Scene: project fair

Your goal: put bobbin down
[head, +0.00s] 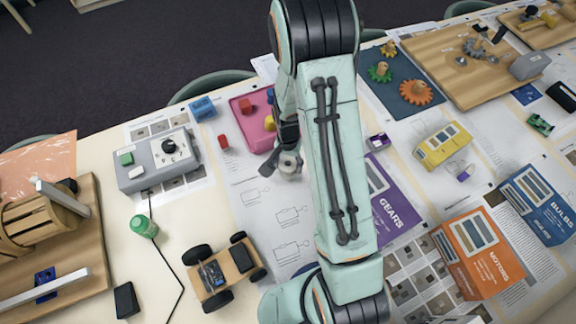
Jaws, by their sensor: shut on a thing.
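My gripper (287,146) is in the upper middle of the head view, just left of my forearm and pointing down. It is shut on a small pale grey rounded thing, which I take to be the bobbin (290,163). The fingers and arm partly hide it, so its full shape does not show.
Bare sheet shows left of my arm.

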